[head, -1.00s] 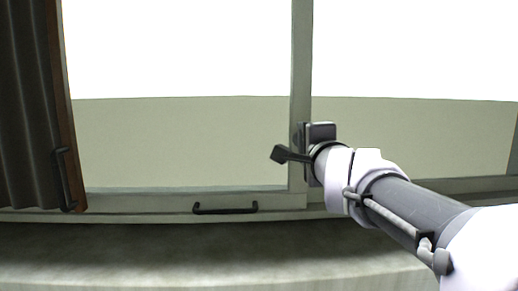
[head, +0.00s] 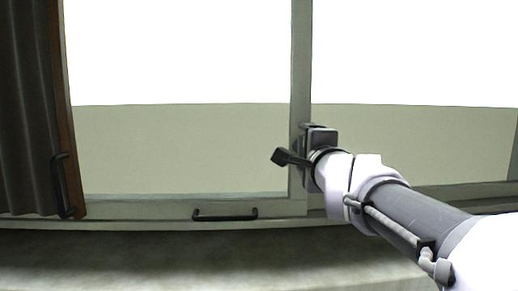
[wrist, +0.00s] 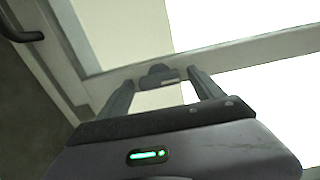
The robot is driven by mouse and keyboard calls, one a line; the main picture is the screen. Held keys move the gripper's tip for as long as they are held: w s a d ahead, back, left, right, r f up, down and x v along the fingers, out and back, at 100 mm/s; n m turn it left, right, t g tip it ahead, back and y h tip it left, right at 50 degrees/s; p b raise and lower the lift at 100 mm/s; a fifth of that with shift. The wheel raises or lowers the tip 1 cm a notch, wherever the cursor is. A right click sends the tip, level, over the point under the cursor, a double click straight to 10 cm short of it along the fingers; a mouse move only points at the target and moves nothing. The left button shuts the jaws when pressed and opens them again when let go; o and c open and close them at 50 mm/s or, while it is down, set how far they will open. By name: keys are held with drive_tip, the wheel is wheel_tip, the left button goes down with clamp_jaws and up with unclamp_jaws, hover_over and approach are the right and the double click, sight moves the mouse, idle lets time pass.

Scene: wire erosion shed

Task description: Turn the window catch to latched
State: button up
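The window catch (wrist: 158,76) is a small dark piece on the pale window stile in the wrist view. My gripper (wrist: 163,77) is open, with one finger on each side of the catch. I cannot tell whether either finger touches it. In the head view my gripper (head: 320,138) is at the middle window stile (head: 300,80), and its body hides the catch there. Which way the catch is turned is not clear.
A black pull handle (head: 225,215) is on the lower window rail, left of my gripper. A dark curtain-like panel (head: 28,120) with a brown edge and black handle (head: 65,185) stands at the left. A grey sill (head: 150,255) runs below. The panes beside the stile are clear.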

drive_tip(key=s+p, duration=0.4)
drive_tip(key=s, duration=1.3)
drive_tip(key=s+f+n+g+b, duration=0.2)
drive_tip(key=f+n+g, duration=0.1)
drive_tip(key=f, duration=0.6)
drive_tip(key=s+f+n+g+b, duration=0.2)
drive_tip(key=f, duration=0.8)
drive_tip(key=s+a+f+n+g+y+b, duration=0.1)
drive_tip(key=s+a+f+n+g, duration=0.1)
drive_tip(key=s+f, duration=0.4)
drive_tip(key=s+a+f+n+g+y+b, duration=0.1)
drive_tip(key=s+f+n+g, duration=0.4)
drive_tip(key=f, duration=0.6)
drive_tip(key=shift+s+a+n+b, duration=0.55)
drive_tip(key=shift+n+b, duration=0.25)
drive_tip(key=shift+n, duration=0.1)
